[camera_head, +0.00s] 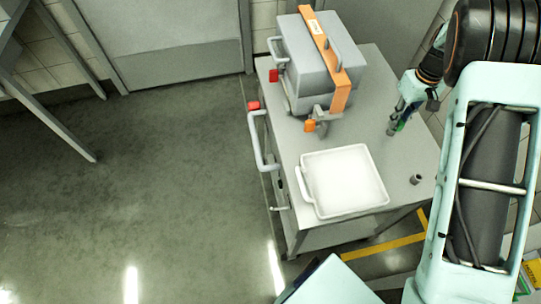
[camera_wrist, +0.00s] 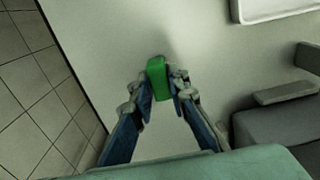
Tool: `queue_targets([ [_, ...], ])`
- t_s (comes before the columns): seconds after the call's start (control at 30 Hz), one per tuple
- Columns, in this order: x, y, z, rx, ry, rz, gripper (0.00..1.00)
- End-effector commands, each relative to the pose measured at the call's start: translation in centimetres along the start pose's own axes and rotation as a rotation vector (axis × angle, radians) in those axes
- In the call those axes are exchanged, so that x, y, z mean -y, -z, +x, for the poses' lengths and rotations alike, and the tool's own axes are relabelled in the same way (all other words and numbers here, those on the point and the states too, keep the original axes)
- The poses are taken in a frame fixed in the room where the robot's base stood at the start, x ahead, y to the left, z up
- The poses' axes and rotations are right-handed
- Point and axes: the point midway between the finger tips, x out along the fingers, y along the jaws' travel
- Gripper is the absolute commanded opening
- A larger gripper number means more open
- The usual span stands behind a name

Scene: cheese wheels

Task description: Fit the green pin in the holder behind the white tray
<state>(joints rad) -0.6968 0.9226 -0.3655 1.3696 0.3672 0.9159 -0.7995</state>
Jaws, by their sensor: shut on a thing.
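My gripper (camera_wrist: 162,82) is shut on the green pin (camera_wrist: 156,78), which sits between its fingertips in the wrist view. In the head view my gripper (camera_head: 396,122) is over the table's right part, behind the white tray (camera_head: 309,184), and a bit of green (camera_head: 402,123) shows at its fingers. A small grey part (camera_head: 390,131) is right at the fingertips; I cannot tell whether it is a holder or a finger. A small grey round holder (camera_head: 415,179) stands to the right of the tray. The pin's lower end is hidden.
A grey machine (camera_head: 305,65) with an orange strap stands on the table (camera_head: 375,85) to the left of my gripper. The tray's edge (camera_wrist: 275,16) shows at the wrist view's upper right. The tabletop between tray and gripper is clear.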

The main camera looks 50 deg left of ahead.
Motion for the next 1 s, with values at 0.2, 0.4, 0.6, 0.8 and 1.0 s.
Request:
queue_targets([
  [0.2, 0.0, 0.0, -0.4, 0.000, 0.000, 0.000, 0.00],
  [0.4, 0.0, 0.0, -1.0, 0.000, 0.001, 0.000, 0.00],
  [0.6, 0.0, 0.0, -1.6, 0.000, 0.000, 0.000, 0.00],
  [0.8, 0.0, 0.0, -2.2, -0.001, 0.000, 0.000, 0.00],
  [1.0, 0.0, 0.0, -2.8, -0.001, 0.000, 0.001, 0.00],
])
